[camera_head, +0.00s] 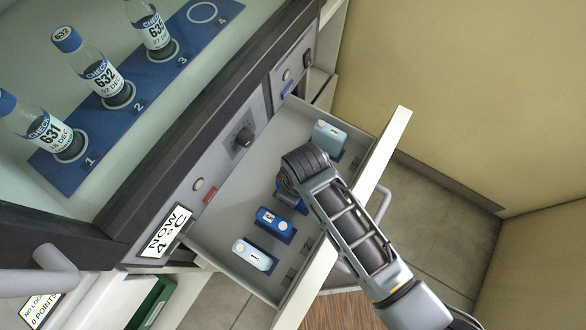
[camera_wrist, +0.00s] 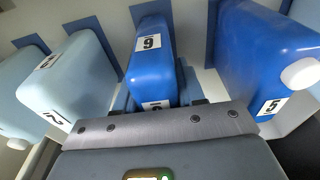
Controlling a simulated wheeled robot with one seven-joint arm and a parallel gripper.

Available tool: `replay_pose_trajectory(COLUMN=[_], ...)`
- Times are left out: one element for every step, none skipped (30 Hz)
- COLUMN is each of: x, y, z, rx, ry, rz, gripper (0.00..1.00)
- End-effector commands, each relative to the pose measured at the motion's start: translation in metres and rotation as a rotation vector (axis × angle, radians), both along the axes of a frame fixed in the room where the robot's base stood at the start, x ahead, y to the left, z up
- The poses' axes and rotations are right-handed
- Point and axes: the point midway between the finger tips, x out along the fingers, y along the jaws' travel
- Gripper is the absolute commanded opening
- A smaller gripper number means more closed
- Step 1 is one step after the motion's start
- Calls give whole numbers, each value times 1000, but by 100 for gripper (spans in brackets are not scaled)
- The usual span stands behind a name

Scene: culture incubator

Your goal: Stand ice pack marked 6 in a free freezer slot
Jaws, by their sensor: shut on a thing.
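The ice pack marked 6 (camera_wrist: 152,72) is deep blue with white labels and sits between my fingers in the wrist view. My gripper (camera_wrist: 157,92) is shut on it. In the head view my gripper (camera_head: 290,188) reaches down into the open drawer (camera_head: 228,205) and mostly hides this pack. A blue slot piece (camera_wrist: 150,12) shows just beyond the pack in the wrist view. The pack seems upright over or in that slot; its base is hidden, so I cannot tell whether it is seated.
A blue pack marked 5 (camera_wrist: 262,52) stands right of pack 6. A pale pack marked 2 (camera_wrist: 72,80) stands to its left, with another pale pack (camera_wrist: 18,92) beyond. In the head view, pale packs stand at the near (camera_head: 254,254) and far (camera_head: 328,138) ends. Bottles (camera_head: 100,75) stand above.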

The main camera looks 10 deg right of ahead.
Motion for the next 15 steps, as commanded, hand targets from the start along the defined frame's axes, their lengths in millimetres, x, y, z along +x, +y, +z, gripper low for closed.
replay_pose_trajectory(x=[1, 0, 0, 0, 0, 0, 0, 0, 0, 0, 0, 0, 0, 0, 0], y=[0, 0, 0, 0, 0, 0, 0, 0, 0, 0, 0, 0, 0, 0, 0], z=[-1, -2, -3, -4, -4, -3, -3, -3, -3, -3, -3, -3, -3, -3, -4], rx=[0, 0, 0, 0, 0, 0, 0, 0, 0, 0, 0, 0, 0, 0, 0], ry=[-1, -1, -1, -1, 0, 0, 0, 0, 0, 0, 0, 0, 0, 0, 0], rz=[0, 0, 0, 0, 0, 0, 0, 0, 0, 0, 0, 0, 0, 0, 0], gripper=[0, 0, 0, 0, 41, 45, 48, 51, 55, 58, 60, 64, 64, 64, 64])
